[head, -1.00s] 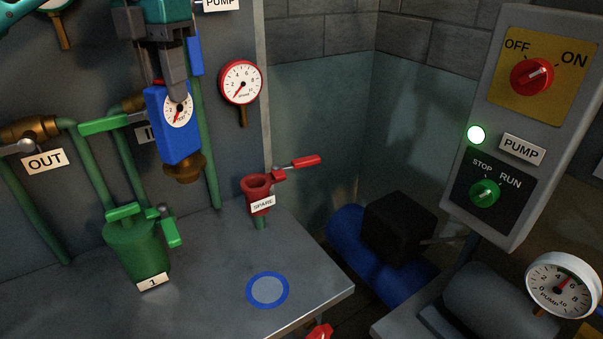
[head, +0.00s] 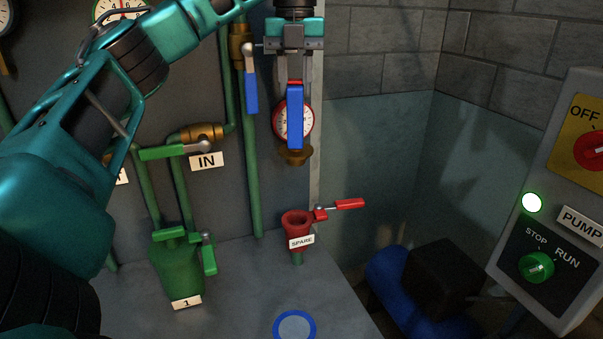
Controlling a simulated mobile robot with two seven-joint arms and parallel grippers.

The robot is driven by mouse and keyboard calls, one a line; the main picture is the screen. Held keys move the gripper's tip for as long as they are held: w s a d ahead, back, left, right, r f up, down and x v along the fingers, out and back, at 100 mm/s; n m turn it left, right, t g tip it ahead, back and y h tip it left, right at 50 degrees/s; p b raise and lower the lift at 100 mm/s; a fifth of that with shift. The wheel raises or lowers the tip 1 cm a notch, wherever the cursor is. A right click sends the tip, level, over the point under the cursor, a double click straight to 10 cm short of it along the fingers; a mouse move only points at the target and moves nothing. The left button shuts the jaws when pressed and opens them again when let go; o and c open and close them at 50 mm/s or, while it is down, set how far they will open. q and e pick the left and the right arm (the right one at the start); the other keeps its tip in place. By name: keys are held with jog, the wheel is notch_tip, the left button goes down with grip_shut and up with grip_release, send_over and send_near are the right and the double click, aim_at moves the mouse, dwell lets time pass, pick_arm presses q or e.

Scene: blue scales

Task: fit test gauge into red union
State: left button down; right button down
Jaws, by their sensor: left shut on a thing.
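The depth offset is hard to tell. My right gripper is not in view.
A green vessel labelled 1 (head: 178,270) and a blue ring (head: 280,329) are on the bench. The pump panel (head: 544,235) stands at right.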

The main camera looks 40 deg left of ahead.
aim_at(297, 162)
pick_arm(q)
notch_tip(297, 162, down, 11)
jog(key=shift+f+b, duration=0.15)
jog(key=shift+b, duration=0.6)
jog(key=shift+f, duration=2.8)
jog(key=c, duration=0.7)
grip_release()
jog(key=shift+c, duration=0.2)
jog(key=shift+r, duration=0.15)
notch_tip(297, 162, up, 12)
jog(key=shift+r, duration=0.15)
jog(key=shift+d, duration=0.1)
